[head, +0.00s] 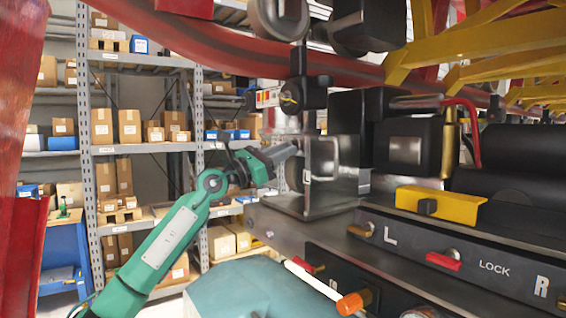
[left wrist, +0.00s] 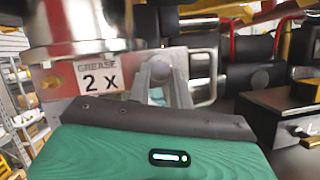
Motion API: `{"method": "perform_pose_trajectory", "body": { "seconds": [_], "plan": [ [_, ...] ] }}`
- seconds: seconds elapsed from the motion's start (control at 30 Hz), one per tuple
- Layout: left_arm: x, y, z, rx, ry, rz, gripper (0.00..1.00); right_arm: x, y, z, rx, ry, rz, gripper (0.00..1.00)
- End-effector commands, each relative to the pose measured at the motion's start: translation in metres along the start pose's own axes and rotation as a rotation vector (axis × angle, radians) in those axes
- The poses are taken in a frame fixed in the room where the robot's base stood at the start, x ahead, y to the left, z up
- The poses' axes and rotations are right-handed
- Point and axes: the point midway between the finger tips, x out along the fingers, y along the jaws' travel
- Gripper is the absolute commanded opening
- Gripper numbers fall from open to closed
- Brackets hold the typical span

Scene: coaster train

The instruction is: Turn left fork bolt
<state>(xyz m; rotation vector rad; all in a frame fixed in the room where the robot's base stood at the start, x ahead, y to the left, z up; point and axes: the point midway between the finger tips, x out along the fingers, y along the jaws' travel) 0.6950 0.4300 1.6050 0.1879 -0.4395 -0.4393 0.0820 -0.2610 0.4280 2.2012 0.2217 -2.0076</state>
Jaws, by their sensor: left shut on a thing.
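My left gripper (head: 287,153) reaches in from the left at the end of the green arm. It is beside a shiny metal housing (head: 326,205) under the red rail. In the left wrist view the grey fingers (left wrist: 162,72) are shut on a small rounded grey part (left wrist: 157,93) in front of a metal bracket. I cannot tell for certain that this part is the left fork bolt; the fingers hide much of it. A "GREASE 2x" label (left wrist: 98,76) is left of the fingers. My right gripper is not in view.
A dark panel with "L", "LOCK" and "R" marks (head: 485,268) holds a red handle (head: 443,261) and brass fittings. A white rod with an orange end (head: 350,303) is below the housing. Shelves of boxes (head: 105,150) stand behind the arm.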

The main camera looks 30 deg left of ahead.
Motion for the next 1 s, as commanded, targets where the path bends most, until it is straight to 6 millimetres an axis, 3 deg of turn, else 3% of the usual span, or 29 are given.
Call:
{"method": "perform_pose_trajectory", "body": {
  "seconds": [0.1, 0.4, 1.0],
  "plan": [
    [-0.002, 0.000, -0.003, 0.071, -0.002, -0.030, 0.00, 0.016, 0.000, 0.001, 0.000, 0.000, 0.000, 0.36],
    [0.000, 0.004, 0.000, 0.309, -0.002, -0.129, 0.00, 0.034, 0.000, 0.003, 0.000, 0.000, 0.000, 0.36],
    [0.003, 0.011, 0.007, 0.838, 0.002, -0.349, 0.00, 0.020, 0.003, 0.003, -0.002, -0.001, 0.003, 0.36]
  ]
}}
